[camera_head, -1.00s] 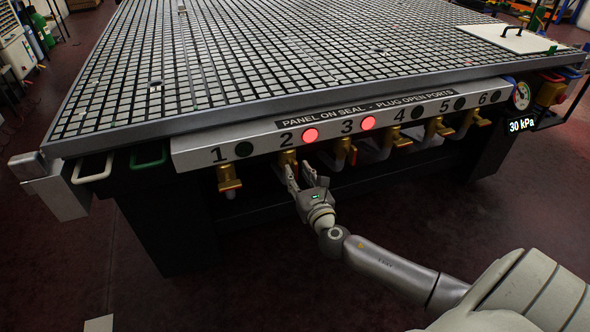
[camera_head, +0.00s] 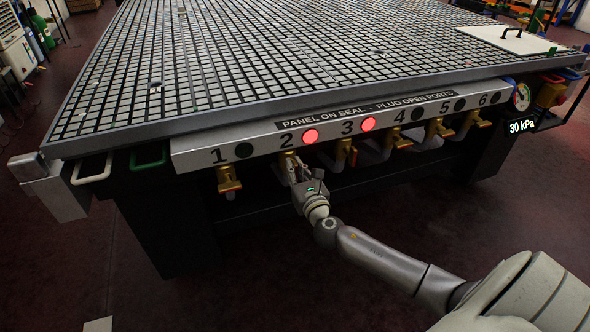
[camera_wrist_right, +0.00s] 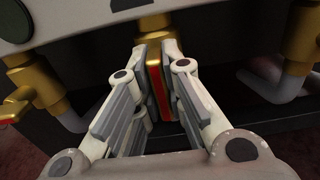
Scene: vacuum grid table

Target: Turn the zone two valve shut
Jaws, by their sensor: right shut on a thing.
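The zone two valve is a brass valve (camera_head: 286,160) below the number 2 on the front panel. Its lamp (camera_head: 310,136) glows red. In the right wrist view its brass handle (camera_wrist_right: 154,65) with a red strip stands upright between the fingers. My right gripper (camera_head: 298,172) is shut on this handle, with a finger on each side; it also shows in the right wrist view (camera_wrist_right: 158,88). The gripper hides much of the valve in the head view. My left gripper is not in view.
The zone one valve (camera_head: 228,180) and zone three valve (camera_head: 343,152) flank it closely. The zone three lamp (camera_head: 368,124) is red; the other lamps are dark. A gauge display (camera_head: 522,126) reads 30 kPa. The grid table (camera_head: 230,75) overhangs the valves.

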